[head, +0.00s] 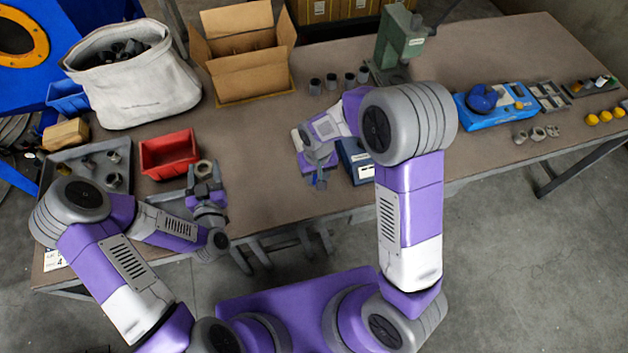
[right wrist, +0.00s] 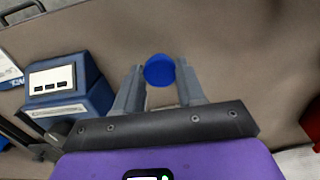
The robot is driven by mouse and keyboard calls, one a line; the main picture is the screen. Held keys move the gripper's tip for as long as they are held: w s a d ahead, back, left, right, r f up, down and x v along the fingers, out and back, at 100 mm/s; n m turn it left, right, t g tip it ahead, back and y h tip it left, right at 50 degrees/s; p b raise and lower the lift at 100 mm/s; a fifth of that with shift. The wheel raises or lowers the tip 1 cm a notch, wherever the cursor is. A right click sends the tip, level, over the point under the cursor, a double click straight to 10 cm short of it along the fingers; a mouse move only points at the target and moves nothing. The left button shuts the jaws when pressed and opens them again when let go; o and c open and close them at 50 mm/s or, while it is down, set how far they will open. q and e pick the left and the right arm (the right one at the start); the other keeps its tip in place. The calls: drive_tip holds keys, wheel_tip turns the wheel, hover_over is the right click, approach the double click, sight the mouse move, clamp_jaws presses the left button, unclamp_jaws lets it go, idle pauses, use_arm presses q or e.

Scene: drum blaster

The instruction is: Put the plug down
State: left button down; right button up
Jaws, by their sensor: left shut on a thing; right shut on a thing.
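The plug is a round blue piece (right wrist: 159,70) between the two fingertips of my right gripper (right wrist: 160,85) in the right wrist view. In the head view my right gripper (head: 319,172) hangs over the table's front part, left of a dark blue box, and is mostly hidden by its own wrist. My left gripper (head: 204,174) is shut on a grey-tan ring-shaped part (head: 203,168), just right of the red bin. I cannot tell how high the plug is above the table.
The dark blue box (head: 355,160) stands right beside my right gripper; it also shows in the right wrist view (right wrist: 72,88). A red bin (head: 168,153), a grey tray (head: 93,160) and a cardboard box (head: 243,55) stand to the left. Brown tabletop (head: 262,135) is clear between the grippers.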

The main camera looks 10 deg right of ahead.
wheel_tip(320, 180, down, 4)
drive_tip(key=shift+r+b, duration=0.1)
drive_tip(key=shift+b, duration=0.35)
drive_tip(key=o, duration=1)
drive_tip(key=shift+o, duration=0.2)
